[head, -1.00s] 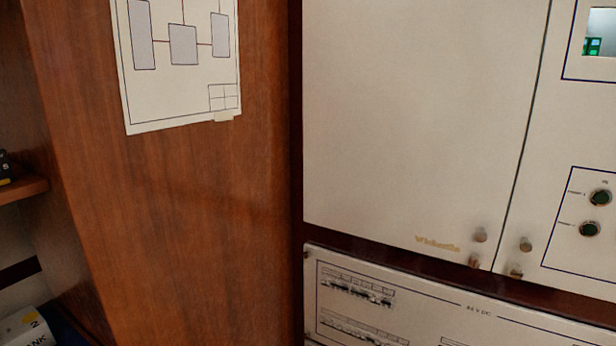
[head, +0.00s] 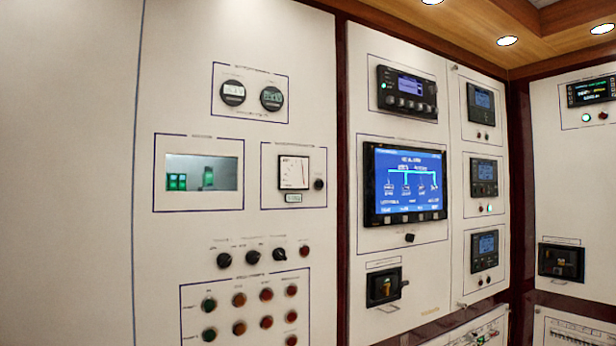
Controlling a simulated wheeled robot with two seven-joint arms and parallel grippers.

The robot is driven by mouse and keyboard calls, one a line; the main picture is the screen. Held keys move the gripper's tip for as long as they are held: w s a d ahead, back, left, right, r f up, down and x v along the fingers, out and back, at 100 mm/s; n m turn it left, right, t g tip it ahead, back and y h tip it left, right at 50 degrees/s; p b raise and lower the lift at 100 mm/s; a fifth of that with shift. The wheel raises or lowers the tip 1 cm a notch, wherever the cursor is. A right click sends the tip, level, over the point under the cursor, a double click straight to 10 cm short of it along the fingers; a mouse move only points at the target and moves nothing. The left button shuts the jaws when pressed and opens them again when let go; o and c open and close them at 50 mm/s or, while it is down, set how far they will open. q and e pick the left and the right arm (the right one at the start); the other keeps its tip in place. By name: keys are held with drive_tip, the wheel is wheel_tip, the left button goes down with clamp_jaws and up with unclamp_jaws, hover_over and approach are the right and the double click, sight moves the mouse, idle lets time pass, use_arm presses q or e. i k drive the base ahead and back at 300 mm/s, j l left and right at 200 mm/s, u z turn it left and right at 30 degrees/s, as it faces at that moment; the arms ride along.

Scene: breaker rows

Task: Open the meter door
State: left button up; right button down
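The white panel with the meters (head: 270,225) stands upright left of centre and looks closed, nearly flush with the panels beside it. It carries two round digital gauges (head: 252,97), a square needle meter (head: 294,172) and a window (head: 201,185) with green lights behind it. Below these are black knobs (head: 252,257) and rows of red, amber and green round buttons (head: 266,295). A thin vertical seam divides it from a plain white panel (head: 65,180) on the left. Its lower edge is out of view. Neither gripper is in view.
A panel with a large blue screen (head: 405,184) and smaller black displays (head: 483,178) is to the right, past a dark red upright. Another panel (head: 560,200) stands at the far right corner. A wood ceiling (head: 460,35) with round lights is above.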

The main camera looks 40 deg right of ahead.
sight(253, 82)
drive_tip(key=z, duration=1.1)
